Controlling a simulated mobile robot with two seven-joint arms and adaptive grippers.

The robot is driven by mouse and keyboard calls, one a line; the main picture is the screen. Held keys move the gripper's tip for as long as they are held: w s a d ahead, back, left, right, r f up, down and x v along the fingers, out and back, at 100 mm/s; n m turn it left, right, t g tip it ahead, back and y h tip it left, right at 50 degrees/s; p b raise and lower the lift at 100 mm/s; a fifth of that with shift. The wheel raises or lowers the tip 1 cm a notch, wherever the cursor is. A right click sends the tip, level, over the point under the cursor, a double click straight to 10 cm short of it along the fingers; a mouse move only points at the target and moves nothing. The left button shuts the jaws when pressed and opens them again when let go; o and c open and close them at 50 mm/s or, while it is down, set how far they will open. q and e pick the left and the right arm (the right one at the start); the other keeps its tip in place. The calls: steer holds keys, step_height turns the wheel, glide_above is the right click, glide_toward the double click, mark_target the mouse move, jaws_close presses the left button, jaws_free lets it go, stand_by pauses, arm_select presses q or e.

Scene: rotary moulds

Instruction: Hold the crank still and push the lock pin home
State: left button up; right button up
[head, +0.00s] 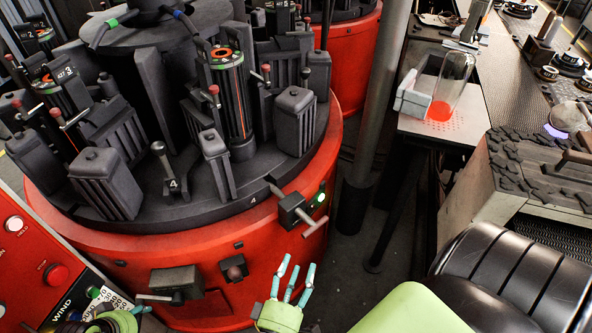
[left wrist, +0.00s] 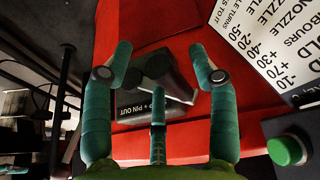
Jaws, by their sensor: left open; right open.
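The lock pin with its grey T-shaped handle (head: 308,216) sticks out of a dark block (head: 291,208) on the red drum's rim. A green light glows beside it. A dark box with a grey lever, apparently the crank (head: 155,297), is on the drum's front; it also shows in the left wrist view (left wrist: 177,88). My left gripper (left wrist: 160,75) is open, its teal fingers on either side of this box; contact cannot be told. In the head view it is mostly cut off at bottom left. My right gripper (head: 290,277) is open and empty, below the T-handle and apart from it.
The red drum (head: 245,250) carries several dark moulds (head: 107,183) on its turntable. A red control panel (head: 35,270) stands at left, with a white printed label (left wrist: 265,45). A grey post (head: 370,120) and a small stand (head: 440,125) are at right. Dark floor shows between.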

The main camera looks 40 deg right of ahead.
arm_select(q)
steer(key=v, duration=1.1)
steer(key=shift+s+r, duration=0.15)
steer(key=shift+r, duration=0.2)
